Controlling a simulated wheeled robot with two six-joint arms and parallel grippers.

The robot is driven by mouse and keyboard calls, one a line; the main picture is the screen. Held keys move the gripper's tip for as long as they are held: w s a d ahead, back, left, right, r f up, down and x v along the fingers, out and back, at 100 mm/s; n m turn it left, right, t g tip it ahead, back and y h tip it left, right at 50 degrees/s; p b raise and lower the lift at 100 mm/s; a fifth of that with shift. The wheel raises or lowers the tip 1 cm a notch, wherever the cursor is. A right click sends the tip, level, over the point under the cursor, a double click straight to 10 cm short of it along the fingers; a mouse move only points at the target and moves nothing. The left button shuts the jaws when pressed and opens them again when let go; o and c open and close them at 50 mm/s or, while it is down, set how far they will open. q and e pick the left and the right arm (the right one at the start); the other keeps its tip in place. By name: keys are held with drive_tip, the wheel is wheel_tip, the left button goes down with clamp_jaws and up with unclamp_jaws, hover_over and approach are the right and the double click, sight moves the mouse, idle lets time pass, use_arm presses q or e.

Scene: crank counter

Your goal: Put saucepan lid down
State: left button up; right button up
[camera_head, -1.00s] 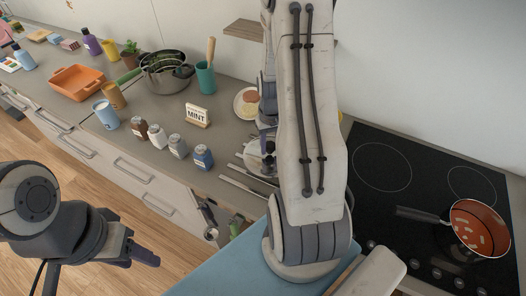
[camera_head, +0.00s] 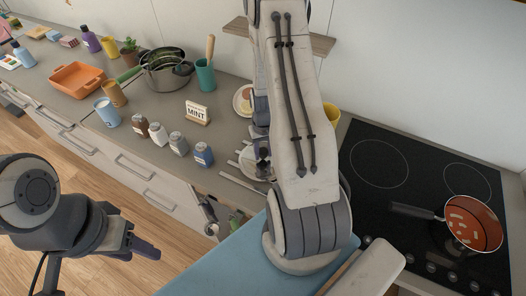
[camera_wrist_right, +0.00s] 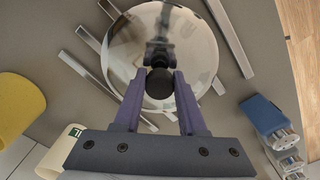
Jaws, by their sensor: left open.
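The saucepan lid (camera_wrist_right: 190,45) is a shiny round metal disc with a black knob (camera_wrist_right: 159,83), seen in the right wrist view over the grey counter. My right gripper (camera_wrist_right: 159,76) has its fingers on either side of the knob and looks shut on it. In the head view my right arm hides most of the lid (camera_head: 247,160); I cannot tell whether it touches the counter. My left gripper (camera_head: 145,245) is open and empty in front of the counter.
Metal bars (camera_head: 243,182) lie around the lid. A plate (camera_head: 243,100) and yellow cup (camera_head: 332,115) are behind. A steel pot (camera_head: 165,72) stands further left.

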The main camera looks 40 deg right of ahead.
sight(263, 151)
drive_tip(key=o, duration=0.4)
drive_tip(key=shift+r, duration=0.1)
wheel_tip(263, 151, up, 11)
drive_tip(key=b, duration=0.3)
drive_tip(key=a+r+n, duration=0.3)
drive_tip(key=a+r, duration=0.2)
drive_tip(key=a, duration=0.6)
drive_tip(key=s+a+r+n, duration=0.2)
drive_tip(key=s+a+n, duration=0.1)
drive_tip(key=s+a, duration=0.2)
drive_tip(key=s+a+r+n, duration=0.1)
drive_tip(key=s+a+n, duration=0.2)
drive_tip(key=s+a, duration=0.3)
drive_tip(key=s+a+r+n+y, duration=0.1)
drive_tip(key=s+a+r+n, duration=0.1)
drive_tip(key=s+a, duration=0.3)
drive_tip(key=shift+s+a+r+n, duration=0.1)
drive_tip(key=shift+a+r+n, duration=0.1)
drive_tip(key=shift+a, duration=0.85)
drive_tip(key=shift+s+a+r+n, duration=0.1)
drive_tip(key=shift+a+r+n, duration=0.1)
drive_tip(key=shift+a, duration=0.8)
